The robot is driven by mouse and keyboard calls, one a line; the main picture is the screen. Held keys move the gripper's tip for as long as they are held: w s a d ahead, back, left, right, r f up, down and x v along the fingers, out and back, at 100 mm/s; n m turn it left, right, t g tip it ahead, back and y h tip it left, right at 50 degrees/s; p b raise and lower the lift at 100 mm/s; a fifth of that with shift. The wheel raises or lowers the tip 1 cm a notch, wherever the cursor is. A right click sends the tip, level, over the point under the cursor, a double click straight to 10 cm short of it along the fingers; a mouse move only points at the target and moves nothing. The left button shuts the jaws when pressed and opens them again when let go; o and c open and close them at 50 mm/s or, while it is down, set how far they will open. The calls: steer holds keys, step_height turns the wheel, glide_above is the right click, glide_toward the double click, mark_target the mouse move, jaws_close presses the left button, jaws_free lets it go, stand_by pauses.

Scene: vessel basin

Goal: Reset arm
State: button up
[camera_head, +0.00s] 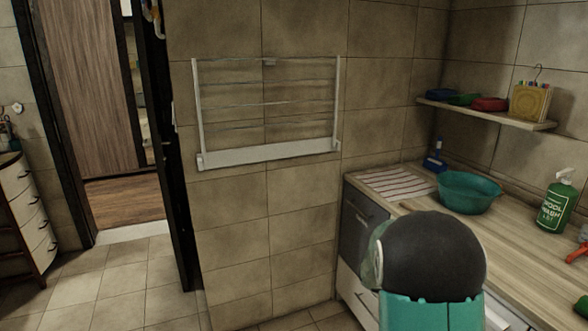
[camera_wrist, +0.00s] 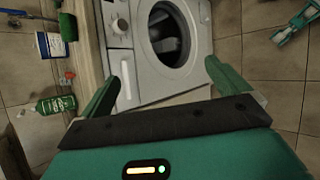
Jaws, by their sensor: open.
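My gripper (camera_wrist: 160,82) shows in the wrist view with its two green fingers spread wide apart and nothing between them. Beyond the fingers is a white washing machine (camera_wrist: 122,50) with a round door and dark things inside its drum. In the head view a dark rounded part of my arm with a teal section stands at the lower right, in front of the counter. My gripper's fingers are not visible in the head view.
A wooden counter (camera_head: 436,221) on the right holds a teal basin (camera_head: 468,194) and a green spray bottle (camera_head: 556,205). A shelf (camera_head: 490,113) with several items is above it. A drying rack (camera_head: 268,153) is on the wall. Floor at left, by the open doorway, is clear.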

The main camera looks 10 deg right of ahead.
steer(key=s+a+r+t+y, duration=0.3)
steer(key=a+r, duration=0.3)
steer(key=a, duration=0.4)
steer(key=s+a+r+t+y, duration=0.2)
steer(key=s+a+r+t, duration=0.2)
steer(key=a, duration=0.5)
steer(key=s+a+r+m+t+y, duration=0.1)
steer(key=s+a+r+t+y, duration=0.2)
steer(key=a+r, duration=0.4)
steer(key=s+a, duration=0.1)
steer(key=a, duration=0.2)
steer(key=shift+s+a+r+t+y, duration=0.15)
steer(key=shift+a+r+t+y, duration=0.15)
steer(key=shift+a+r, duration=0.05)
